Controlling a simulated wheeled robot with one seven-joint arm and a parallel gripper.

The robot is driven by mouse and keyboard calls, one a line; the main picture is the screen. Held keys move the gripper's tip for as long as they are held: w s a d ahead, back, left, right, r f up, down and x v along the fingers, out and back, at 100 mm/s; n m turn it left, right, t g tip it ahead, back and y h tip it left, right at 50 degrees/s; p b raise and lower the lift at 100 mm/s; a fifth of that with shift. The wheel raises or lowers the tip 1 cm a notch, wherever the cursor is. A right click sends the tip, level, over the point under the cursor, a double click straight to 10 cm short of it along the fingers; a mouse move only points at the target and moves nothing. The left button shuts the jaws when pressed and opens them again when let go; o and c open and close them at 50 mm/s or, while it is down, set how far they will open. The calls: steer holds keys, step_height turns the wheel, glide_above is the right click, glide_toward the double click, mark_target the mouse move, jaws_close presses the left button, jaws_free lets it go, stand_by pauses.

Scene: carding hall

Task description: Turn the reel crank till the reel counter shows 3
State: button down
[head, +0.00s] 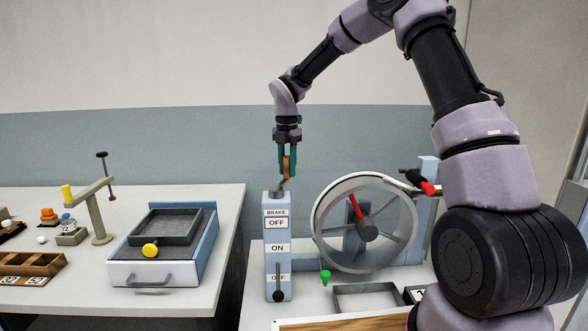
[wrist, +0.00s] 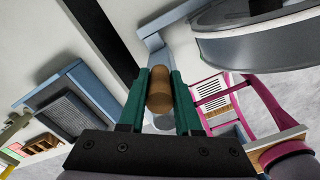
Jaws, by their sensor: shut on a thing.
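My gripper (head: 287,170) is shut on an upright brown wooden handle (wrist: 159,88), with one green finger on each side. In the head view the handle stands above a short grey crank arm (head: 281,187) on top of the blue post (head: 270,235). The large grey reel wheel (head: 318,205) stands to the right of the post, with a red spoke (head: 359,207). A small dark box with a white face (head: 417,294), perhaps the counter, is partly hidden by my arm; its figure cannot be read surely.
The post bears brake labels and a black lever (head: 279,288) low on its front. A green piece (head: 325,277) hangs at the reel's lower left. A grey tray (head: 365,298) lies before the reel. A left table (head: 205,300) holds a drawer box (head: 140,272); a gap separates the tables.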

steer(key=shift+w+a+n, duration=0.1)
steer(key=shift+a+n, duration=0.25)
steer(key=shift+n, duration=0.05)
steer(key=shift+w+a, duration=0.15)
steer(key=shift+a, duration=0.45)
steer(key=c, duration=0.6)
jaws_free()
step_height(320, 180, up, 11)
steer(key=shift+f, duration=0.1)
